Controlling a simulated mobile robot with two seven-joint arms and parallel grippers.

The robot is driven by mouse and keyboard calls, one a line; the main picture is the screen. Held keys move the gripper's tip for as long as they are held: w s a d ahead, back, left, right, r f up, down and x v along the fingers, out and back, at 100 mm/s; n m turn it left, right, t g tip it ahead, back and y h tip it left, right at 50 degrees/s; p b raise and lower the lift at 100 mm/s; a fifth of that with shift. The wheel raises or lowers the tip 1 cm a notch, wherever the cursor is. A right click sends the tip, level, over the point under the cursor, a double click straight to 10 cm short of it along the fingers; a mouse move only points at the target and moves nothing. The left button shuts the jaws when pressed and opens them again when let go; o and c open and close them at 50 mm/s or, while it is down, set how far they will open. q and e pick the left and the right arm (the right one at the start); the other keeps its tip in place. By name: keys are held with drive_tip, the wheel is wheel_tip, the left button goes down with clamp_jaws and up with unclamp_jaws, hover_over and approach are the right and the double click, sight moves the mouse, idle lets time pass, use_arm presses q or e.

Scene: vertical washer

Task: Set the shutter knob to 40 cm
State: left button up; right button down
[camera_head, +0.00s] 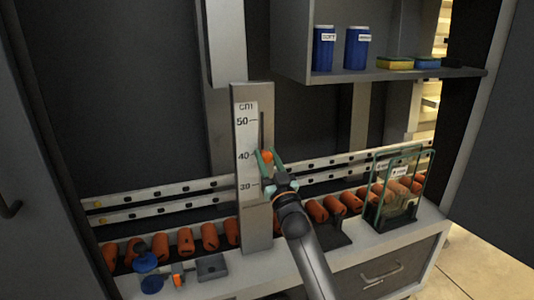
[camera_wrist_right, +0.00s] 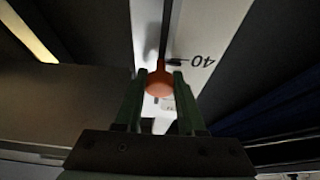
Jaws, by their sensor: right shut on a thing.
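The orange shutter knob (camera_head: 267,156) sits in the slot on the right side of the upright grey scale post (camera_head: 256,235). The scale plate (camera_head: 247,112) carries "cm" with marks 50, 40 and 30, and the knob stands about level with the 40 mark. In the right wrist view the knob (camera_wrist_right: 159,84) is between the two green fingers, with its stem beside the 40 tick (camera_wrist_right: 174,62). My right gripper (camera_head: 268,160) is shut on the knob, reaching up from below. My left gripper is not in view.
A conveyor with several orange cylinders (camera_head: 185,240) runs behind the post. A clear green-edged guard (camera_head: 400,190) stands at the right. Blue canisters (camera_head: 323,48) and sponges sit on the shelf above. A blue-knobbed valve (camera_head: 146,262) is at lower left.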

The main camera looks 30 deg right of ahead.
drive_tip(key=shift+f, duration=0.4)
drive_tip(key=c, duration=0.5)
unclamp_jaws()
drive_tip(key=shift+r, duration=0.1)
drive_tip(key=v, duration=1.2)
drive_tip(key=shift+s+a, duration=0.1)
drive_tip(key=shift+s, duration=0.15)
